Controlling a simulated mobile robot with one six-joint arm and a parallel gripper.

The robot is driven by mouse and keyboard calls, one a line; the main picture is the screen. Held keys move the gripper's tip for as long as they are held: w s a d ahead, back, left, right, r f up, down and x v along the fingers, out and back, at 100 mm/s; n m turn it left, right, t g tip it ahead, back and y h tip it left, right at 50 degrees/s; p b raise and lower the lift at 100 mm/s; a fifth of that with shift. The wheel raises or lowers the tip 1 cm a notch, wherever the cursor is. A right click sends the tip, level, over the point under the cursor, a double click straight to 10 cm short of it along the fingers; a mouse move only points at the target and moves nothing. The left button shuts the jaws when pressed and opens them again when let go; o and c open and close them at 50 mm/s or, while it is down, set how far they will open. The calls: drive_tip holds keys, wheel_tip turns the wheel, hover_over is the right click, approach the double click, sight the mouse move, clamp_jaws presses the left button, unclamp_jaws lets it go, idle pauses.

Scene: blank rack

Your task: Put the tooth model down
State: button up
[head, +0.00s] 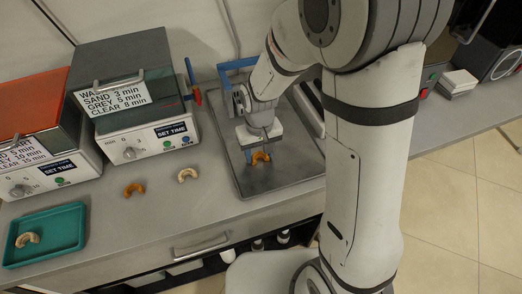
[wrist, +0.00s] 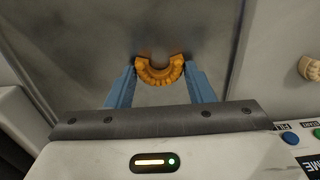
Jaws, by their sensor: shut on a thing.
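An orange, arch-shaped tooth model (head: 261,157) is held between the blue fingers of my gripper (head: 258,158), over the dark grey metal tray (head: 295,182). In the wrist view the orange tooth model (wrist: 160,70) lies between the two blue fingertips of my gripper (wrist: 160,74), its open side facing away. The fingers touch its two sides. The tray's grey surface (wrist: 100,45) fills the background. I cannot tell whether the model touches the tray.
Another orange model (head: 133,189) and a cream model (head: 188,174) lie on the counter left of the tray. A green tray (head: 68,232) holds a cream model (head: 27,239). Two machines, one with a grey lid (head: 125,62) and one with an orange lid (head: 30,102), stand behind.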

drive_tip(key=o, duration=0.9)
drive_tip(key=shift+f, duration=0.1)
drive_tip(key=shift+o, duration=0.2)
wheel_tip(320, 180, up, 12)
drive_tip(key=p, duration=0.1)
drive_tip(key=s+d+r+m+t, duration=0.1)
drive_tip(key=s+d+r, duration=0.1)
drive_tip(key=s+d, duration=0.4)
drive_tip(key=s+d+r+m+t, duration=0.1)
drive_tip(key=s+d+r+m, duration=0.1)
drive_tip(key=s+d, duration=0.4)
drive_tip(key=shift+d+r, duration=0.3)
drive_tip(key=shift+r, duration=0.55)
